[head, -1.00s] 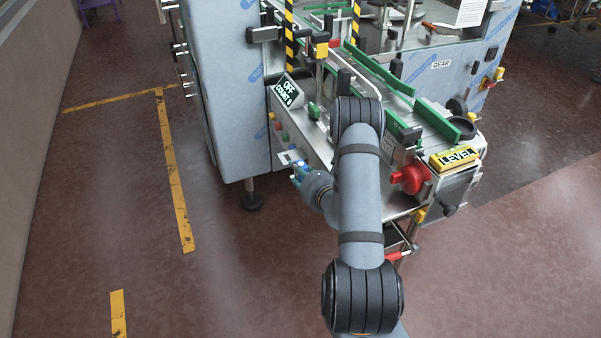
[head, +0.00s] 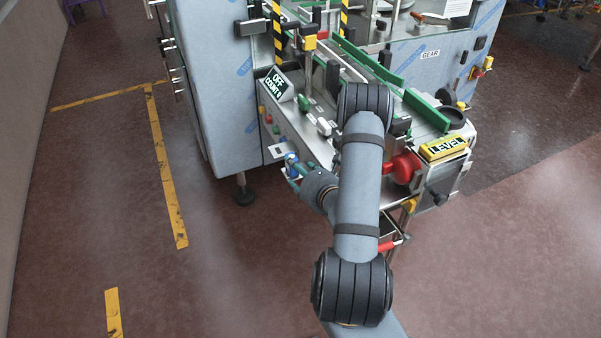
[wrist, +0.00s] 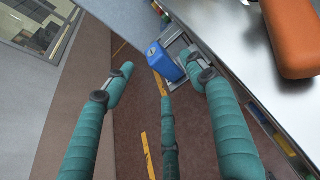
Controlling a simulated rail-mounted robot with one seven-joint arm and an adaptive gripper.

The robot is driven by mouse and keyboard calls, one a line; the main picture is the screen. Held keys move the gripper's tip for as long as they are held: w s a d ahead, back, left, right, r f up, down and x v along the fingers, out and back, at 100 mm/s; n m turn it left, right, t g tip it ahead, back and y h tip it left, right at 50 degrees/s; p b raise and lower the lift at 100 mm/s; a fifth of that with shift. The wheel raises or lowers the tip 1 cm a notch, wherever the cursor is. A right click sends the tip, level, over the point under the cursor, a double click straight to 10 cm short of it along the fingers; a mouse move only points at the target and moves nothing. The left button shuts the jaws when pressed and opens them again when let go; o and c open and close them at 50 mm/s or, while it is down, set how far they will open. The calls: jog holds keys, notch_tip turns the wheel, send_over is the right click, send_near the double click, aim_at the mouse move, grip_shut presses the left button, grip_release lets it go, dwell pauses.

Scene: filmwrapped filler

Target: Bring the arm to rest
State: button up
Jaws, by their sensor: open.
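My gripper (head: 292,163) is beside the front left side of the machine's panel in the head view, partly hidden by my own arm. In the wrist view my gripper (wrist: 158,78) shows three teal fingers spread apart, with nothing held between them. My arm reaches forward over the machine's front edge and bends back down to the gripper.
The filling machine (head: 215,90) carries an OFF / COUNT 0 display (head: 276,88), a red knob (head: 402,168) and a yellow LEVEL box (head: 444,147). An orange rounded part (wrist: 292,35) lies on the metal surface. The floor at left is clear, with yellow lines (head: 165,170).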

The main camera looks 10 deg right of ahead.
jog(key=shift+v, duration=0.9)
jog(key=shift+w+a, duration=0.1)
jog(key=shift+x, duration=3.2)
